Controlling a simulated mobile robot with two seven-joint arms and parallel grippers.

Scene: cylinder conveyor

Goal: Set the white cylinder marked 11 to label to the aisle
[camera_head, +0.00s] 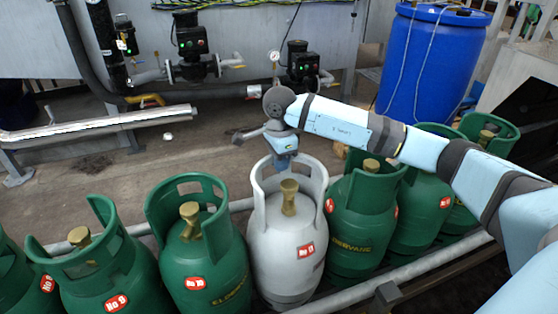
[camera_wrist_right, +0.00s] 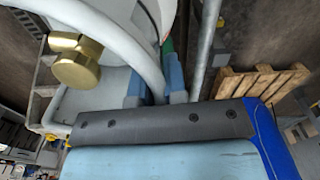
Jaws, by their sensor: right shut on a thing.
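The white cylinder (camera_head: 285,262) stands upright in the row of green cylinders. It has a brass valve, an open collar and a red label on its front; the number is small but looks like 11. My right gripper (camera_head: 283,161) reaches in from the right and is shut on the far rim of its collar. In the right wrist view the white collar (camera_wrist_right: 118,38) passes between the blue fingers of my right gripper (camera_wrist_right: 155,90), with the brass valve beside it. My left gripper is not in view.
Green cylinders stand close on both sides, such as the left neighbour (camera_head: 205,265) and right neighbour (camera_head: 362,215). Metal rails (camera_head: 425,268) run along the row. Behind are pumps (camera_head: 192,48), a pipe and a blue barrel (camera_head: 430,65). A wooden pallet (camera_wrist_right: 262,82) shows in the wrist view.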

